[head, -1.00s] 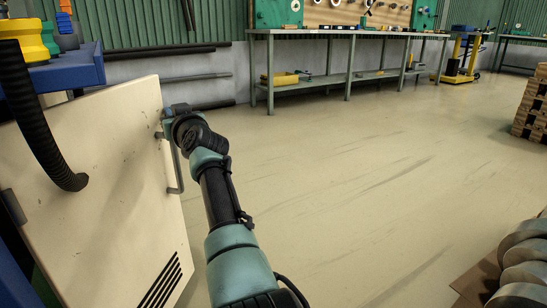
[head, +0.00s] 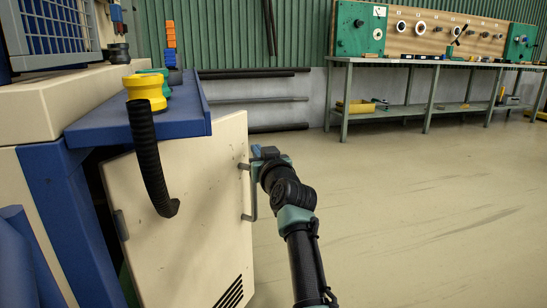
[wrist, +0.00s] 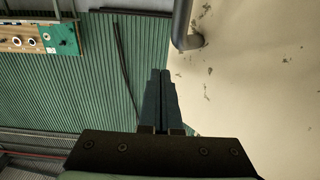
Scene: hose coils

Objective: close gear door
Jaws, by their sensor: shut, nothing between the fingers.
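The gear door (head: 180,205) is a cream panel with dark scuffs and vent slots. It stands open, swung out from the blue cabinet (head: 70,215). A grey bar handle (head: 251,216) runs vertically near its free edge. My gripper (head: 257,152) is beside the handle's upper end, near the door's edge. In the wrist view, my gripper's fingers (wrist: 161,75) are together with nothing between them. The handle's bent end (wrist: 187,40) is just beyond and right of the fingertips, apart from them in that picture. The door (wrist: 255,75) fills the right side there.
A blue ledge (head: 185,105) above the door carries a yellow fitting (head: 146,90), and a black hose (head: 148,160) hangs in front of the door. A workbench (head: 440,62) stands along the back wall. The floor (head: 430,200) to the right is clear.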

